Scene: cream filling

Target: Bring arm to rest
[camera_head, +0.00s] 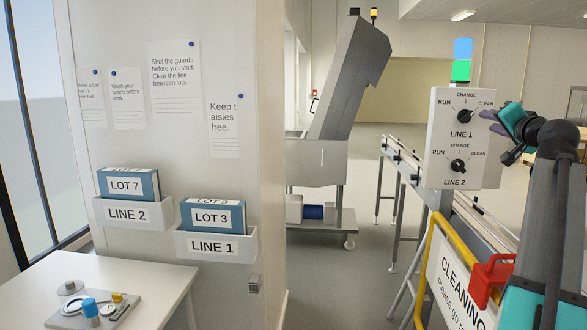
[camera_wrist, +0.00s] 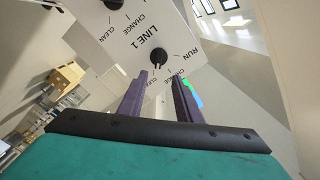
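My arm (camera_head: 562,190) rises at the right side of the head view. My gripper (camera_head: 488,121) is beside the right edge of a white control panel (camera_head: 440,153). In the wrist view its purple fingers (camera_wrist: 160,98) are apart with nothing between them. Beyond the fingertips is the black LINE 1 knob (camera_wrist: 158,57), which also shows in the head view (camera_head: 466,115). The fingers look clear of the knob. The LINE 2 knob (camera_head: 458,166) sits below it. I cannot tell exactly where either knob points.
A yellow-framed cleaning sign (camera_head: 462,283) with a red clip-like part (camera_head: 491,277) stands below the panel. A conveyor (camera_head: 408,160) runs behind it. A table (camera_head: 150,275) and LOT 7 and LOT 3 binders in wall holders are at left. The middle floor is open.

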